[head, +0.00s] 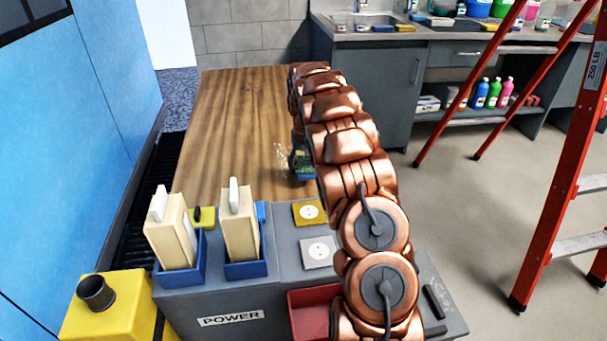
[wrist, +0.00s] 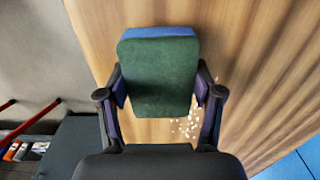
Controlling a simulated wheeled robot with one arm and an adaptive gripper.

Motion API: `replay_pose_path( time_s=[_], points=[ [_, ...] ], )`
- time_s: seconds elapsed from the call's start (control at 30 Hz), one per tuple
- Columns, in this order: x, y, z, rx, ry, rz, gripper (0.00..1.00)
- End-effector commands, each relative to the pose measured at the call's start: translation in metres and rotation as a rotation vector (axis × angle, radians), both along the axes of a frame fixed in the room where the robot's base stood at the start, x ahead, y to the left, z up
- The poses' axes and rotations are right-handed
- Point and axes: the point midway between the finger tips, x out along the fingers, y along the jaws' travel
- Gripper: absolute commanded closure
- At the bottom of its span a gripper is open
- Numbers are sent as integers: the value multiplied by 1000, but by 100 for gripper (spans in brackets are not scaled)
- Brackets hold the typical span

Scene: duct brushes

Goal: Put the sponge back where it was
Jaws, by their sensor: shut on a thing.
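The sponge (wrist: 157,78), with a dark green face and a blue edge, is held between the two fingers of my gripper (wrist: 158,92) in the wrist view. Its green face fills the space between the fingers. In the head view the sponge (head: 304,171) shows as a small green and blue patch beside my copper arm, over the wooden tabletop (head: 235,110). My arm hides part of it and most of my gripper there. I cannot tell whether the sponge touches the wood.
White crumbs (wrist: 187,125) lie on the wood. A grey POWER box (head: 210,300) in front carries two blue holders with beige blocks (head: 240,225), sockets and a red tray (head: 313,312). A red ladder (head: 555,160) stands at right. A sink counter (head: 440,35) is behind.

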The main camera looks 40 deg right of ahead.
Motion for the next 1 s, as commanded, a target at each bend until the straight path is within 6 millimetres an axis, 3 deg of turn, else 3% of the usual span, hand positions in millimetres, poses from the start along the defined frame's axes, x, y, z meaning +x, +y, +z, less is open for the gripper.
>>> replay_pose_path(
  time_s=[0.2, 0.6, 0.63, 0.87, 1.0],
  points=[
    [-2, 1, -29, 4, 5, -1, 72],
    [0, 1, -33, 2, 1, 0, 72],
    [0, 1, -33, 2, 1, 0, 32],
    [0, 0, -32, 1, 0, 0, 9],
    [0, 0, -32, 1, 0, 0, 9]
  ],
)
